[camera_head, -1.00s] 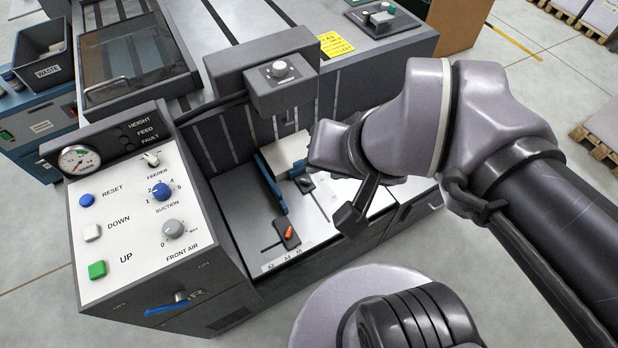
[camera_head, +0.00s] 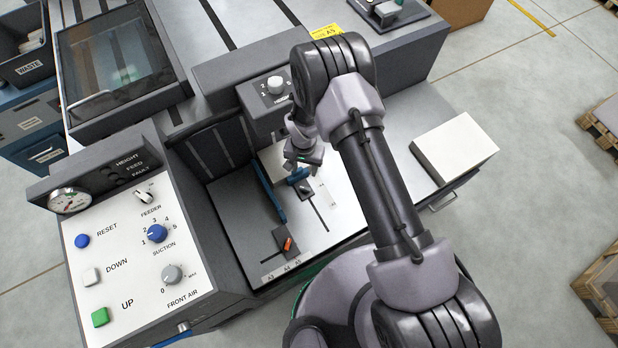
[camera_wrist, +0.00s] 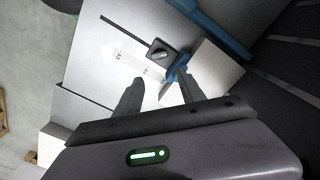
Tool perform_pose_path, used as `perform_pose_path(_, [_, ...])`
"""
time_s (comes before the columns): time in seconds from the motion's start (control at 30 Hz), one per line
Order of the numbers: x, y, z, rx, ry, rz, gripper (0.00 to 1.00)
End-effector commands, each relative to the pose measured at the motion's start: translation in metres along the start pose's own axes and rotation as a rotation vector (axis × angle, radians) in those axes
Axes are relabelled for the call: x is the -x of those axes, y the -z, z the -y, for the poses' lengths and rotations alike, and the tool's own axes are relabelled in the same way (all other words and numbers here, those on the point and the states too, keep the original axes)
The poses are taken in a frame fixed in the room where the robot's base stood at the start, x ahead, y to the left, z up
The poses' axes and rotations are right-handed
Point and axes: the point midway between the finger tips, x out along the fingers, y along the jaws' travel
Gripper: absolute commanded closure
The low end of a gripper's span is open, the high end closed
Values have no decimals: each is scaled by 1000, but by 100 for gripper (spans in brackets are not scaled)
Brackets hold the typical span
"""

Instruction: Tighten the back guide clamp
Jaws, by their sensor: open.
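The back guide clamp (camera_head: 305,188) is a small dark block with a pale lever on the feeder bed. In the wrist view the clamp (camera_wrist: 161,53) lies beyond my fingertips, its lever slanted across the block. The short blue back guide (camera_wrist: 178,70) stands beside the clamp, against a white paper stack (camera_wrist: 212,70). My gripper (camera_wrist: 160,86) is open and empty, its two dark fingers spread above the bed. In the head view my gripper (camera_head: 303,163) hangs over the back guide, partly hiding it and the paper. I cannot tell whether the fingers touch anything.
A long blue side guide (camera_head: 269,192) runs along the bed to the left. Another clamp with an orange lever (camera_head: 286,244) sits at the front. The feeder head (camera_head: 272,88) overhangs behind my gripper. A white stack (camera_head: 454,147) lies on the right surface. The control panel (camera_head: 125,265) stands left.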

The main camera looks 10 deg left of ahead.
Motion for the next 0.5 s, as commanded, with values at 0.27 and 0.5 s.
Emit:
perform_pose_path(0.27, [-76,0,-1,-1,0,1,53])
perform_pose_path(0.5, [-122,0,-1,-1,1,1,53])
